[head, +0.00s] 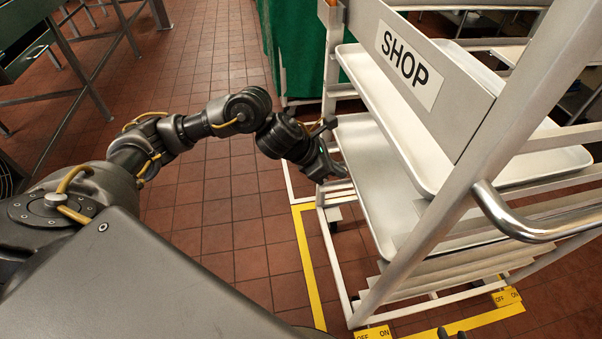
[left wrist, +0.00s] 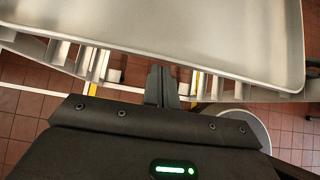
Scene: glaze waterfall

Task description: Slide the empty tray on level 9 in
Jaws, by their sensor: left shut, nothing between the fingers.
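A bare, empty metal tray (head: 375,185) lies in the rack below the SHOP sign, and its near left side shows. No level number can be read, so I cannot tell for sure that it is level 9. My left gripper (head: 338,172) is shut and empty at this tray's left edge; contact is unclear. In the left wrist view, the shut fingers (left wrist: 161,84) point at the rim of a bare tray (left wrist: 160,22), which fills the top of the picture.
Another bare tray (head: 390,103) sits higher in the rack, behind the SHOP sign (head: 408,58). The rack's upright (head: 480,150) and curved handle (head: 520,225) stand at right. Empty runners lie below. Yellow tape (head: 308,265) marks the floor; open tiles lie left of the rack.

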